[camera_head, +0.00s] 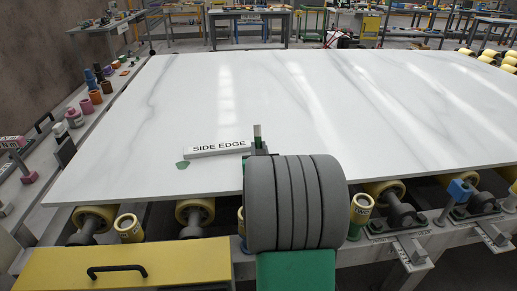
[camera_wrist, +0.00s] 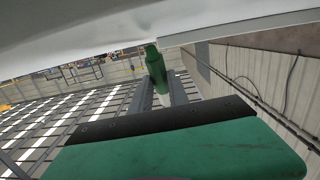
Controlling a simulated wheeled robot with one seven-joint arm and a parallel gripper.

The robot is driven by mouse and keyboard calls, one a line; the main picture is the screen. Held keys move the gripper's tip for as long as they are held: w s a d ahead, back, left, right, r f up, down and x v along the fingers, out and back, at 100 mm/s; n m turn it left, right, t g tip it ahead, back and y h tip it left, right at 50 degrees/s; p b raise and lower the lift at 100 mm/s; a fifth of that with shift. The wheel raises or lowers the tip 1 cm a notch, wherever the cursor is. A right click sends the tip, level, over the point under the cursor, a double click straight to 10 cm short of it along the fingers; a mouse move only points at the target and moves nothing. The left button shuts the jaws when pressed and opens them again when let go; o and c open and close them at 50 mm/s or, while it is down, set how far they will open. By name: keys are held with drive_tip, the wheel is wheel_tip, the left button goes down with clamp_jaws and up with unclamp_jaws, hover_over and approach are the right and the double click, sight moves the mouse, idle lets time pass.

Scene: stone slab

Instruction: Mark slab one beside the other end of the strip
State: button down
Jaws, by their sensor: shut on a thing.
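The white marble slab (camera_head: 330,110) lies flat on rollers and fills the middle of the head view. A pale strip lettered SIDE EDGE (camera_head: 218,148) lies on it near the front edge. A small green mark (camera_head: 182,165) is on the slab just off the strip's left end. My gripper (camera_head: 258,142) is at the strip's right end, mostly hidden behind my grey wrist. In the wrist view it is shut on a green marker (camera_wrist: 156,66). The slab also shows pale across the top there (camera_wrist: 60,30). Whether the marker touches the slab cannot be told.
Several pots and bottles (camera_head: 95,96) stand on a ledge left of the slab. A yellow cover with a black handle (camera_head: 120,270) is at front left. A blue-topped fixture (camera_head: 458,190) stands by the front right edge. The slab beyond the strip is clear.

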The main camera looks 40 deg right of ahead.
sight(257, 131)
drive_tip(key=shift+f+b, duration=0.5)
drive_tip(key=shift+b, duration=0.25)
idle(1.5)
drive_tip(key=shift+w, duration=0.1)
drive_tip(key=shift+b+x, duration=0.8)
drive_tip(key=shift+b, duration=0.35)
idle(0.6)
drive_tip(key=shift+w+d+r+b, duration=0.1)
drive_tip(key=shift+d+r+b, duration=0.05)
drive_tip(key=shift+r+b, duration=0.3)
drive_tip(key=shift+w+d+r+b, duration=0.15)
drive_tip(key=shift+w+d+b, duration=0.05)
drive_tip(key=shift+w+b, duration=0.15)
drive_tip(key=shift+w+d+r+b, duration=0.2)
drive_tip(key=shift+w+b, duration=0.05)
drive_tip(key=shift+w, duration=0.1)
idle(1.0)
drive_tip(key=shift+r+p, duration=1.5)
drive_tip(key=shift+r, duration=1.65)
drive_tip(key=shift+f, duration=0.1)
